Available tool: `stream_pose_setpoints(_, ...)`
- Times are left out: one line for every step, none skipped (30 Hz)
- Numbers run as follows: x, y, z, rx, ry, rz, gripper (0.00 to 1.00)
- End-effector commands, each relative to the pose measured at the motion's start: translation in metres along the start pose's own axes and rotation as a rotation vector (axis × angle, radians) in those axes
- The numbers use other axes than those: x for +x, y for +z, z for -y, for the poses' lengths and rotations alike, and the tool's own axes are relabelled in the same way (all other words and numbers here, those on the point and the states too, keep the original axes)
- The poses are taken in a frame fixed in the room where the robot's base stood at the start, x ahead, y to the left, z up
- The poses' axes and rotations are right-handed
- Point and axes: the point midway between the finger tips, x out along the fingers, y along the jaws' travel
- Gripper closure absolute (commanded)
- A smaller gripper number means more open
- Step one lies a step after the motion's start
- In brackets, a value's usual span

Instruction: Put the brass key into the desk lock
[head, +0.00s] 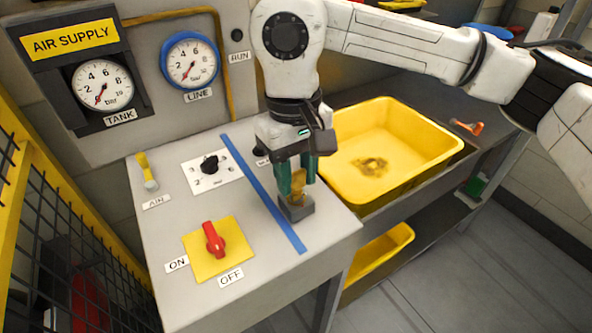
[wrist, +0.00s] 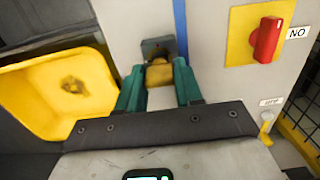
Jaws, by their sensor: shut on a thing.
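The brass key (head: 298,184) is held between the green fingers of my gripper (head: 297,179), which points down. It also shows in the wrist view (wrist: 159,74) between the fingertips. The desk lock is a small grey block (head: 297,210) on the desk panel, right of the blue stripe. It also shows in the wrist view (wrist: 157,46), just beyond the key. The key's lower end is at the lock, and the two overlap in both views. I cannot tell how deep the key is in the lock, as the keyhole is hidden.
A red switch (head: 214,240) on a yellow plate, a black knob (head: 209,164) and a yellow-handled air valve (head: 146,170) are left of the blue stripe (head: 262,190). A yellow bin (head: 440,132) stands right of the desk. Gauges (head: 190,61) hang behind.

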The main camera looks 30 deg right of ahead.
Motion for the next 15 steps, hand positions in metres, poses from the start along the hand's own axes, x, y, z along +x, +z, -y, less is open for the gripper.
stream_pose_setpoints(0.002,0.000,0.000,0.000,0.000,0.000,0.99)
stream_pose_setpoints(0.003,0.000,0.000,0.000,0.000,0.000,0.99)
stream_pose_setpoints(0.004,0.000,0.000,0.000,0.000,0.000,0.99)
stream_pose_setpoints(0.005,0.000,0.000,0.000,0.000,0.000,0.99)
stream_pose_setpoints(0.005,0.000,0.000,0.000,0.000,0.000,0.99)
stream_pose_setpoints(0.006,0.000,0.000,0.000,0.000,0.000,0.99)
stream_pose_setpoints(0.007,0.000,0.000,0.000,0.000,0.000,0.99)
stream_pose_setpoints(0.007,0.000,0.000,0.000,0.000,0.000,0.99)
stream_pose_setpoints(0.008,-0.001,0.000,0.000,0.000,0.000,0.99)
stream_pose_setpoints(0.009,-0.001,0.000,0.000,0.000,0.000,0.99)
stream_pose_setpoints(0.010,-0.001,0.000,0.000,0.000,0.000,0.99)
stream_pose_setpoints(0.011,-0.001,0.000,0.000,0.000,0.000,0.99)
stream_pose_setpoints(0.011,-0.001,0.000,0.000,0.000,0.000,0.99)
stream_pose_setpoints(0.012,-0.001,0.000,0.000,0.000,0.000,0.99)
stream_pose_setpoints(0.013,-0.001,0.000,0.000,0.000,0.000,0.99)
